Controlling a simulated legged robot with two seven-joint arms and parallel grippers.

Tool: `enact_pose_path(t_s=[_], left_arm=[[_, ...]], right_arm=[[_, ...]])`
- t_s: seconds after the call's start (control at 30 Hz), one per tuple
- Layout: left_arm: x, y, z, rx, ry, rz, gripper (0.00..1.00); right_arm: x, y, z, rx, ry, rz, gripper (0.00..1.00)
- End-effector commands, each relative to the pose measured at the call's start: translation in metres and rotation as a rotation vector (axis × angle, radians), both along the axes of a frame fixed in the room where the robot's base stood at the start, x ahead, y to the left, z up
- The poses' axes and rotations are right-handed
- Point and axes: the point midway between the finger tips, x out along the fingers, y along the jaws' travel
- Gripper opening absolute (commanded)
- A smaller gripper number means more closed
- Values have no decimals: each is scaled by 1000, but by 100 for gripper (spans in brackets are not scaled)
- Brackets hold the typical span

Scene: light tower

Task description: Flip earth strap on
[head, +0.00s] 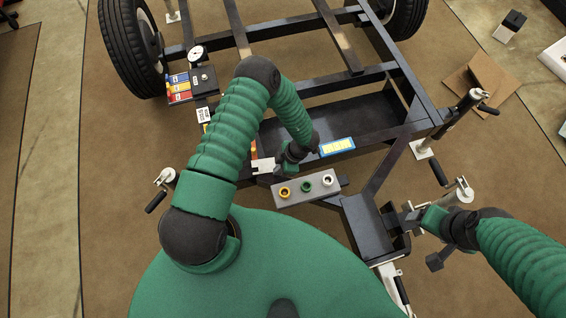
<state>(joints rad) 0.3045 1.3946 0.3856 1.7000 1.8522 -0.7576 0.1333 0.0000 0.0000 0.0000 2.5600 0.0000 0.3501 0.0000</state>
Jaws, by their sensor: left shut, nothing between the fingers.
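My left gripper (264,165) is at the front of the trailer frame, pointing left, just behind the left end of a grey box (318,180). It is shut and empty; I cannot tell if it touches the box. The box has a yellow (285,192), a green (306,187) and a white (328,180) round fitting. I cannot tell which part is the earth strap, or its state; my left forearm and wrist hide part of the area behind the box. My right gripper (412,217) is at the right by the trailer's front coupling, its fingers too unclear to read.
A panel with red, yellow and blue labels (180,87) and a round gauge (197,53) are at the upper left. Crank-handled posts stand at the left (164,178) and right (474,100). Tyres (130,45) are at the back. A blue-yellow label (337,146) is on the frame.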

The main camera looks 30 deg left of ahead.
Motion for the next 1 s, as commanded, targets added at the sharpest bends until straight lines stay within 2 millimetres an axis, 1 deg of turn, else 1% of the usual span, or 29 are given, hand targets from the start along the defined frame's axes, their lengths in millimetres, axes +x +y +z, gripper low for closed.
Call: enact_pose_path(t_s=[0.03, 0.2, 0.37, 0.53, 0.8, 1.0], left_arm=[[-7, 3, 6, 0, 4, -29, 0], [-34, 19, 7, 0, 7, -170, 0], [-60, 40, 5, -1, 8, -321, 0], [-83, 67, 3, -2, 7, -478, 0], [-109, 116, 2, -1, 5, -730, 0], [-120, 156, 1, 1, 2, -919, 0]], right_arm=[[0, 0, 10, 0, 0, 0, 75], [0, 0, 29, 0, 0, 0, 75], [0, 0, 42, 0, 0, 0, 75], [0, 0, 52, 0, 0, 0, 75], [0, 0, 62, 0, 0, 0, 75], [0, 0, 67, 0, 0, 0, 75]])
